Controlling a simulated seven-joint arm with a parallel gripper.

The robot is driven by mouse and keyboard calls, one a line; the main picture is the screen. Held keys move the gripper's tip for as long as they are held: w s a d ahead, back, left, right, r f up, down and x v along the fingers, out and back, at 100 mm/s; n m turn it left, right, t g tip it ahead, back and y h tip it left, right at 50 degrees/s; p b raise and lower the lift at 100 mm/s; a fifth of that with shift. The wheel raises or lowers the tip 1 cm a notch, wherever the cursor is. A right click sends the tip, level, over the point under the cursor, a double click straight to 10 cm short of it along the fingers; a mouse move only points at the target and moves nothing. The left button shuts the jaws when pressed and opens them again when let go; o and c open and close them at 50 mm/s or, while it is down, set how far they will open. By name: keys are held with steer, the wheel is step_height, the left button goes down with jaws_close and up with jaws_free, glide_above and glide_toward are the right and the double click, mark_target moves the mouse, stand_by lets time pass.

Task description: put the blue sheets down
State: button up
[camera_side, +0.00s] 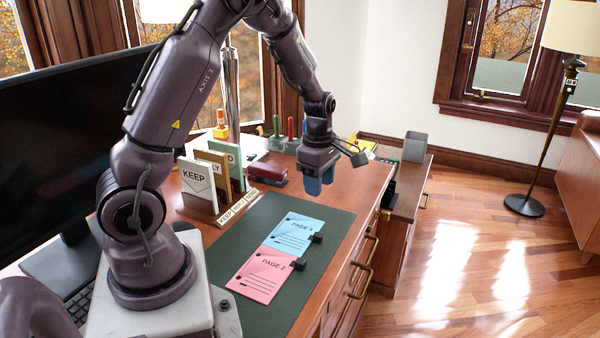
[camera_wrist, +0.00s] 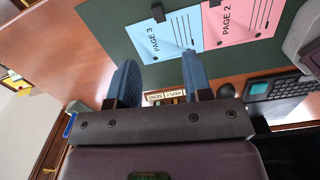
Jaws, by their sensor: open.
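The blue sheets (camera_side: 297,233), marked "PAGE 3", lie flat on the dark green desk mat (camera_side: 318,263). A black clip (camera_side: 317,238) sits at their right edge. The blue sheets also show in the wrist view (camera_wrist: 166,36). My gripper (camera_side: 318,184) is open and empty, above the desk and behind the blue sheets in the side view. Its two blue fingers are apart in the wrist view (camera_wrist: 158,75), with nothing between them.
Pink sheets (camera_side: 266,276) marked "PAGE 2", with a black clip (camera_side: 300,264), lie beside the blue ones. A sorter with a "KEEP" card (camera_side: 196,184) stands left. A red stapler (camera_side: 267,173) lies behind. The mat's right side is clear.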

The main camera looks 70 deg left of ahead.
steer(key=s+d+r+m+t, duration=0.2)
steer(key=s+d+r+m, duration=0.2)
steer(key=d+r+m, duration=0.8)
steer(key=s+d+r+m+t, duration=0.3)
steer(key=s+d+r+m, duration=0.2)
steer(key=s+m, duration=0.5)
steer(key=shift+d+r+m, duration=0.25)
steer(key=shift+r+m, duration=0.9)
steer(key=shift+m, duration=0.65)
